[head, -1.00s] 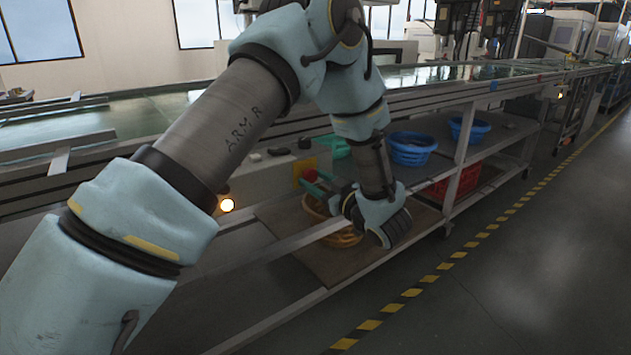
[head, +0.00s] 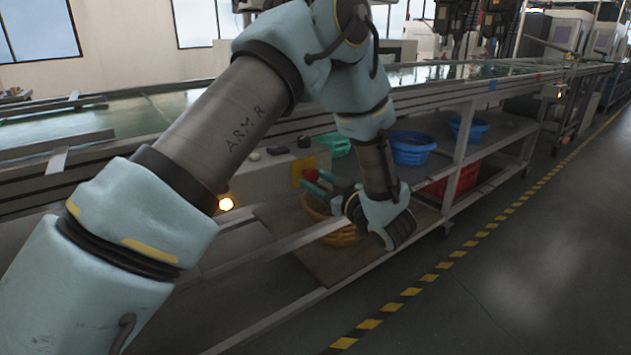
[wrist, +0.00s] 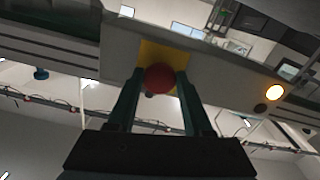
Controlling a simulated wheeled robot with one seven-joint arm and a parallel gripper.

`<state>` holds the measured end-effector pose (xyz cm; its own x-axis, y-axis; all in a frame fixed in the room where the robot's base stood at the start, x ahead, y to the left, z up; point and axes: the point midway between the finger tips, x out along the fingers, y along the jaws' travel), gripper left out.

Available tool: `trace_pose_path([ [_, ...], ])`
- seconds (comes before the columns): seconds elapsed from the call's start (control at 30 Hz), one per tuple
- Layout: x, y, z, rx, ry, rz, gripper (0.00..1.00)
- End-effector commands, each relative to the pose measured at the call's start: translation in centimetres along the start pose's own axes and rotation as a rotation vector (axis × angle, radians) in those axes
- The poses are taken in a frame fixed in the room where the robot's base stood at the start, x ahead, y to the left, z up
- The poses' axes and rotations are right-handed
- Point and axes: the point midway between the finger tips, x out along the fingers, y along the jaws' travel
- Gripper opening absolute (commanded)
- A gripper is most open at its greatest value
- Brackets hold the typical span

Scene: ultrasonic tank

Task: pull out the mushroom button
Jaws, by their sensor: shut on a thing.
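The red mushroom button (head: 311,174) sits in front of a yellow plate (head: 298,166) on the grey control box (head: 262,182) under the conveyor. In the wrist view the round red button (wrist: 160,78) lies between the two fingers, with the yellow plate (wrist: 150,52) behind it. My gripper (head: 316,179) is shut on the button, and it shows in the wrist view (wrist: 160,84) with a finger on either side. The button's stem is hidden behind its head.
A lit lamp (head: 226,204) and black knobs (head: 277,151) are on the box. An orange basket (head: 335,230) is on the lower shelf below my gripper. Blue baskets (head: 410,148) and a red crate (head: 455,180) stand right. The floor at right is clear.

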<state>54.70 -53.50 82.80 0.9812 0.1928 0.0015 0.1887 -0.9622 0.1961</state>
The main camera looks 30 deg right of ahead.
Motion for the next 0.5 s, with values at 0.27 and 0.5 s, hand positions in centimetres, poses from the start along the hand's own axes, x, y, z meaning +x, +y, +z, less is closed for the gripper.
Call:
trace_pose_path([
  [0.27, -0.29, -0.01, 0.12, 0.002, -0.004, 0.002, 0.74],
  [0.5, -0.21, 0.0, 0.09, 0.001, -0.003, 0.001, 0.81],
])
